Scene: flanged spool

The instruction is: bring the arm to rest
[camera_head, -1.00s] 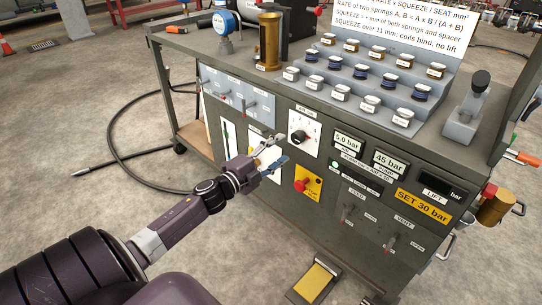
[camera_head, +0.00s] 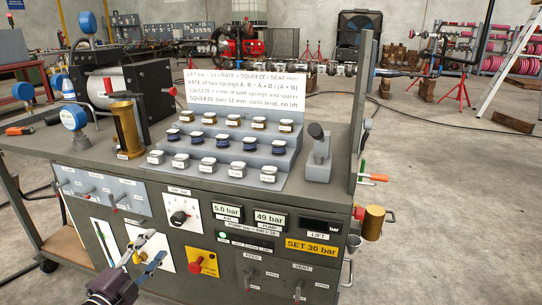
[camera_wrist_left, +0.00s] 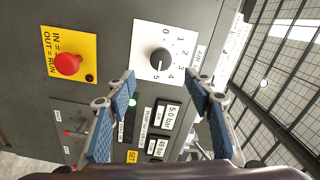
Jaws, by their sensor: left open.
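My left gripper (camera_head: 143,258) is at the lower left of the head view, in front of the panel of a dark grey test bench (camera_head: 150,185). Its two fingers are apart with nothing between them. In the left wrist view the open fingers (camera_wrist_left: 160,98) have blue pads and face the panel, with a black rotary knob (camera_wrist_left: 160,60) on a white numbered dial beyond them. The knob also shows in the head view (camera_head: 180,217), above and right of the gripper. I cannot see contact with the panel. My right gripper is not in view.
A red stop button (camera_head: 196,267) on a yellow plate is right of the gripper. Displays (camera_head: 269,217) read 5.0 bar and 49 bar; the LIFT one is blank. A stepped rack (camera_head: 235,150) holds several labelled springs. Open concrete floor lies to the right.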

